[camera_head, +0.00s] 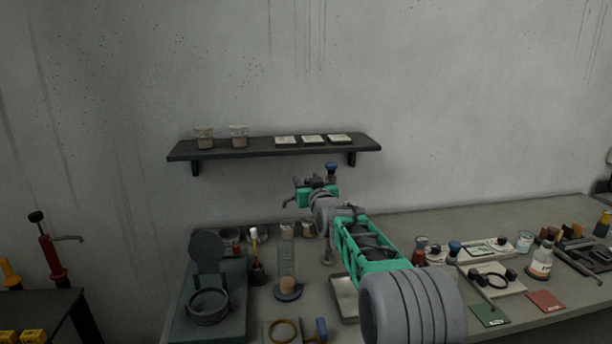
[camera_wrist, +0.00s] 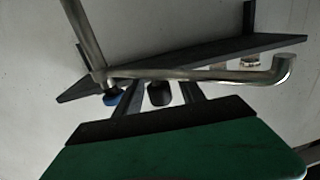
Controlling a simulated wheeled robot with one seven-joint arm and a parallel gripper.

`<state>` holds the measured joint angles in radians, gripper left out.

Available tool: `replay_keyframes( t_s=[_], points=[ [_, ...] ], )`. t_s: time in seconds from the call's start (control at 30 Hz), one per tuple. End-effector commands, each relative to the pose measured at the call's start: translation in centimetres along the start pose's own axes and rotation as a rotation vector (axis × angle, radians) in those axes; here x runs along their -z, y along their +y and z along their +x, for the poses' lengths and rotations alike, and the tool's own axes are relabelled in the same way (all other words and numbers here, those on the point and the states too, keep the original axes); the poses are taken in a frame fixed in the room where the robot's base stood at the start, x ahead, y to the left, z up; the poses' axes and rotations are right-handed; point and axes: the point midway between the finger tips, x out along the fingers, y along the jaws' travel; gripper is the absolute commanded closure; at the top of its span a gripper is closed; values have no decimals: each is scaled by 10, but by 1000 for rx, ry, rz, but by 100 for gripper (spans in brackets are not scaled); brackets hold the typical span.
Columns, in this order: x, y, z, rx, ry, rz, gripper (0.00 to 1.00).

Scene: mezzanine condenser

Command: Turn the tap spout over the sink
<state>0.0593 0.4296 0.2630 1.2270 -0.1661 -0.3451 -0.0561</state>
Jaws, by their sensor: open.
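The tap's metal spout (camera_wrist: 215,76) runs across the wrist view from an upright pipe (camera_wrist: 84,35) at the left to a bent end at the right. A blue knob (camera_wrist: 113,99) shows below the pipe; a blue knob (camera_head: 331,168) also shows beside my gripper in the head view. My gripper (camera_wrist: 160,88) is open, its dark fingers reaching up to the spout's middle. I cannot tell whether they touch it. In the head view my gripper (camera_head: 314,183) is raised above the bench. A shallow metal basin (camera_head: 344,298), apparently the sink, is partly hidden by my arm.
A dark wall shelf (camera_head: 270,148) with two cups and several flat pieces is behind my gripper. A glass cylinder (camera_head: 286,262) and a round-lidded dark device (camera_head: 208,285) stand left of the basin. Bottles and small tools crowd the bench's right side.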

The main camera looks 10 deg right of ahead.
Motion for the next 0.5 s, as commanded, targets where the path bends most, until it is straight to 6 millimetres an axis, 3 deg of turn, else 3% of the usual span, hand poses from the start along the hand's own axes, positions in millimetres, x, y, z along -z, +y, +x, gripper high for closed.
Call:
replay_keyframes(
  t_s=[0.37, 0.5],
  points=[
    [-1, 0, 10, 0, -1, 0, 54],
    [-1, 0, 9, 0, -1, 0, 66]
  ],
)
